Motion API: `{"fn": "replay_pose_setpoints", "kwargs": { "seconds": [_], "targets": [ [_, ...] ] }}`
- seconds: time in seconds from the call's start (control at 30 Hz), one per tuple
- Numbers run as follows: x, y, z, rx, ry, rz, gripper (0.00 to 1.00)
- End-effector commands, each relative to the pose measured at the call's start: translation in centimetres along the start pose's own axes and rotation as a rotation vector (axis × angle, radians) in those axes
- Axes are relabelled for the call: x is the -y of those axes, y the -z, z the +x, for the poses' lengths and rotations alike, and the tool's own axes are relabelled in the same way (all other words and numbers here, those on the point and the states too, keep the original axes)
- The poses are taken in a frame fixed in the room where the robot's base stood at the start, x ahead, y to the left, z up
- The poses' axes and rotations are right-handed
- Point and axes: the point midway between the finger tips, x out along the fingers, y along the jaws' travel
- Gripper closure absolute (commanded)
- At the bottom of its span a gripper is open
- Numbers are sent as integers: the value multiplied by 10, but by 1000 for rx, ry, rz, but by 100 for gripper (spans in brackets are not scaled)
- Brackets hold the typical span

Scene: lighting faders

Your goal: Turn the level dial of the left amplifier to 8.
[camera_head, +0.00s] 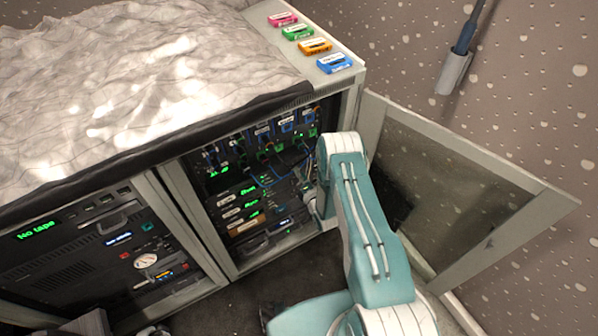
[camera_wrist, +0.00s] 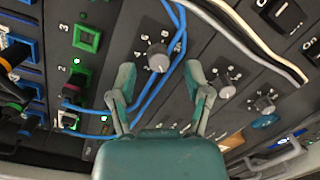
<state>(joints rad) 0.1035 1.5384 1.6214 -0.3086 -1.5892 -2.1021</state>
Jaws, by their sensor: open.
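In the wrist view a grey round dial (camera_wrist: 158,57) with white numbers around it sits on a dark panel. My gripper (camera_wrist: 160,80) is open in front of it, with one finger to each side of the dial; whether they touch it is unclear. Two more numbered dials show to the right, one in the middle (camera_wrist: 226,88) and one farther right (camera_wrist: 265,104). Which dial belongs to the left amplifier cannot be told, and the pointer setting is too small to read. In the head view my arm reaches into the open cabinet (camera_head: 181,195) and hides these dials.
Blue cables (camera_wrist: 172,75) run past the near dial and behind my left finger. Plugs and green-framed sockets (camera_wrist: 87,38) crowd the left. A white cable (camera_wrist: 255,35) crosses the upper right. In the head view the open door (camera_head: 470,190) stands right of my arm.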

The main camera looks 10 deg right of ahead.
Motion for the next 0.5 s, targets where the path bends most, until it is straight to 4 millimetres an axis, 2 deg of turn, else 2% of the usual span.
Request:
{"fn": "replay_pose_setpoints", "kwargs": {
  "seconds": [0.13, 0.4, 0.43, 0.47, 0.5],
  "targets": [
    [0, 0, 11, 1, 1, 0, 36],
    [0, 0, 13, 0, 1, 1, 36],
    [0, 0, 13, 0, 1, 1, 45],
    [0, 0, 13, 0, 1, 1, 59],
    [0, 0, 12, 0, 1, 1, 77]
  ]
}}
